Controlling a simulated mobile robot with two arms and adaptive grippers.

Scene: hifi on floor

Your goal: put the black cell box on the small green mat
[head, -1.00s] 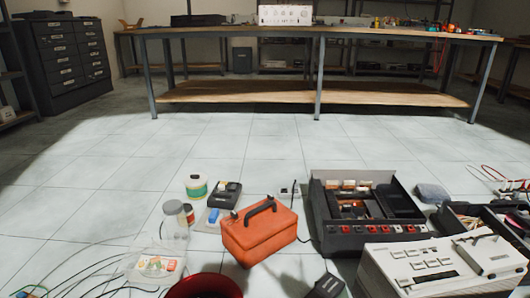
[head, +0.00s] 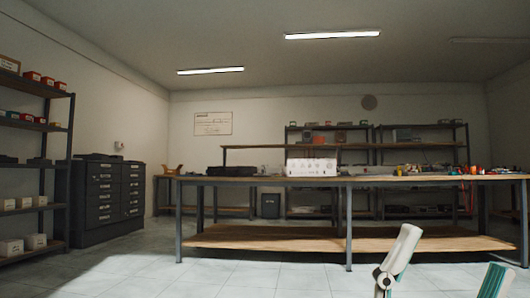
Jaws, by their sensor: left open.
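My left gripper (head: 452,252) shows at the bottom right of the head view, cut off by the lower edge. One pale finger and one green-tipped finger stand well apart. It is open, with nothing visible between the fingers. I cannot make out the black cell box or the small green mat in this view. My right gripper is not in view.
A long workbench (head: 300,240) with a lower shelf spans the back, bearing a white box (head: 312,167) and a black case (head: 231,171). A dark drawer cabinet (head: 108,196) and a shelf rack (head: 35,122) stand at left. Visible floor (head: 120,272) before the bench is clear.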

